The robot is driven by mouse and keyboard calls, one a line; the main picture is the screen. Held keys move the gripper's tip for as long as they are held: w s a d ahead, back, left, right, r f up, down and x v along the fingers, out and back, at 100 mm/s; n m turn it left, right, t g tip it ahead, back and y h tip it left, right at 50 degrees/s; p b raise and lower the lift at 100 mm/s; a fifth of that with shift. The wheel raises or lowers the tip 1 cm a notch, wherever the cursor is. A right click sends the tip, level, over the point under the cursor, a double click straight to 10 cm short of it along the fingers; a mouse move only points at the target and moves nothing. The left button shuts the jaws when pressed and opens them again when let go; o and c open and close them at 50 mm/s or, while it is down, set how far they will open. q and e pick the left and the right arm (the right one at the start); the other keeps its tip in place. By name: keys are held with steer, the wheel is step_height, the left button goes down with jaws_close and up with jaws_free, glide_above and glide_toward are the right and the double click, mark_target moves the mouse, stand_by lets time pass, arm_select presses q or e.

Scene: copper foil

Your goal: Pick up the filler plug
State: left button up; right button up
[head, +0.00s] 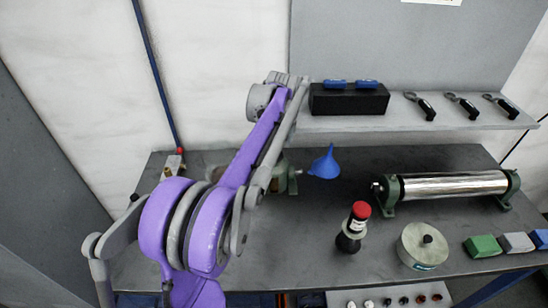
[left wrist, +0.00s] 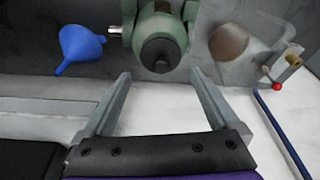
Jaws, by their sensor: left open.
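The black round knob that appears to be the filler plug (left wrist: 160,53) sits on top of a green housing (left wrist: 160,22) in the left wrist view. In the head view only parts of the green housing (head: 280,178) show behind my left arm, and the plug is hidden. My left gripper (left wrist: 159,72) is open, with its two grey fingers apart. The plug lies just beyond the fingertips in the picture, roughly centred between them. Nothing is held between the fingers. My right gripper is not in view.
A blue funnel (head: 325,163) is beside the housing. A red-tipped valve (head: 175,162) with a blue pipe stands left. A wall shelf (head: 420,122) holds a black box (head: 348,100) and clips.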

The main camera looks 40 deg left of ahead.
mark_target(274, 150)
arm_select(q)
steer(key=x, duration=0.1)
steer(key=b+x, duration=0.1)
steer(key=x, duration=0.1)
steer(key=b+x, duration=0.1)
steer(key=x, duration=0.1)
steer(key=shift+s+f, duration=0.2)
steer(key=shift+s, duration=0.1)
steer(key=shift+w+r, duration=0.1)
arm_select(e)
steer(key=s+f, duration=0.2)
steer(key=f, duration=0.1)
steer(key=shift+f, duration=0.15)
arm_select(q)
steer(key=shift+w, duration=0.1)
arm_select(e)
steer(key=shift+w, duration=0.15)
arm_select(q)
steer(key=shift+w, duration=0.1)
steer(key=shift+c, duration=1)
steer(key=c, duration=0.9)
